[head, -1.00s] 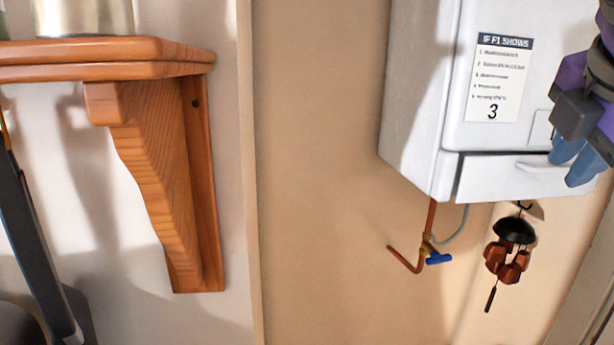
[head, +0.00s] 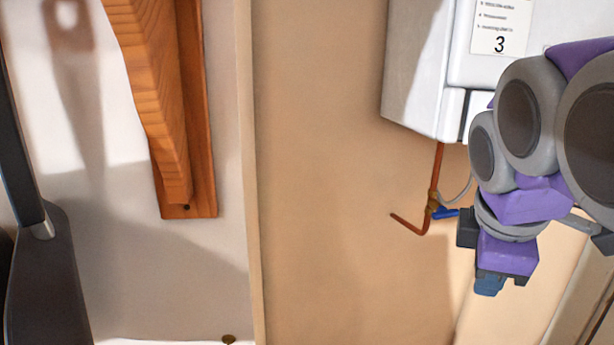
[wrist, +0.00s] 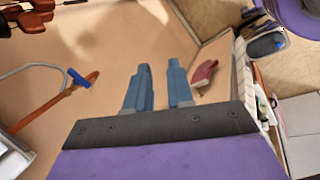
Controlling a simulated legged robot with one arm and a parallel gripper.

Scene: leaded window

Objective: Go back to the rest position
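My gripper (head: 489,284) hangs from my purple and grey arm at the right of the head view, below the white wall unit, with its blue fingers pointing down. In the wrist view my gripper (wrist: 160,64) shows two blue fingers standing apart with an empty gap between them. It holds nothing and seems to touch nothing. My arm hides the unit's lower right part.
The white wall unit (head: 412,75) bears a label with a 3. Below it are a copper pipe (head: 437,165) and a blue valve (head: 446,213). A wooden bracket (head: 158,105) and a dark flat tool (head: 45,270) are at left. Reddish wind-chime pieces (wrist: 32,18) show in the wrist view.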

